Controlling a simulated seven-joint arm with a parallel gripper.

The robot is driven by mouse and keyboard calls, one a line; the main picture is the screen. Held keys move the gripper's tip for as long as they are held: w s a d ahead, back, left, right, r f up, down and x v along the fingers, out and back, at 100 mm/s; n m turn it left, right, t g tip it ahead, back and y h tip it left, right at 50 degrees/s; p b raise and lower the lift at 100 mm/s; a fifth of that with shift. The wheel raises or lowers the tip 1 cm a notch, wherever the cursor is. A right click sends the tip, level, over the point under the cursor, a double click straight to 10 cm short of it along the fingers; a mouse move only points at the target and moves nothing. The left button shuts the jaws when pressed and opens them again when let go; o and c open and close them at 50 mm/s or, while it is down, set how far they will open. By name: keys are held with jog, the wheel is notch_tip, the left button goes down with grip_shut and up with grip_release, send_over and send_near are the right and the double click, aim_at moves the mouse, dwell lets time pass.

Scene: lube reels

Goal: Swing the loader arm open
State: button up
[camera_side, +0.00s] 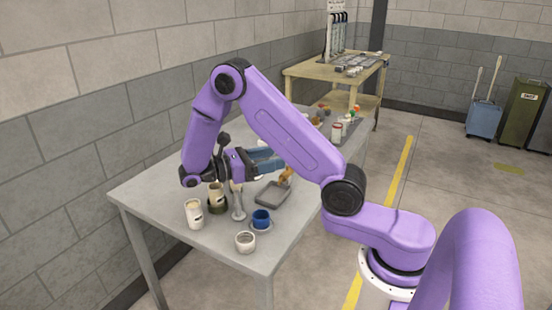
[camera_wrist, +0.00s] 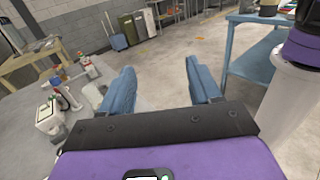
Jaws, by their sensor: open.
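My gripper (camera_side: 265,160) is over the grey table, its two blue fingers pointing right in the side view. In the wrist view, the fingers of my gripper (camera_wrist: 160,68) stand wide apart with nothing held between them. I cannot pick out the loader arm with certainty in either view. A slim grey stand (camera_side: 238,208) rises just below my gripper in the side view; its upper part is partly hidden. A grey tray (camera_side: 270,194) lies beside it, with a small orange-brown item (camera_side: 286,175) at its far edge.
A white canister (camera_side: 194,214), a dark canister (camera_side: 217,203), a blue cup (camera_side: 261,220) and a white cup (camera_side: 245,242) stand near the front of the grey table (camera_side: 150,190). Several small containers crowd its far end. A wooden bench (camera_side: 303,70) with a rack (camera_side: 338,38) stands behind.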

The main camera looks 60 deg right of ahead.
jog(key=shift+s+a+r, duration=0.2)
jog(key=shift+s+r, duration=0.1)
jog(key=shift+s, duration=0.35)
jog(key=shift+s+a+r, duration=0.15)
jog(key=shift+s+r, duration=0.1)
jog(key=shift+s, duration=0.4)
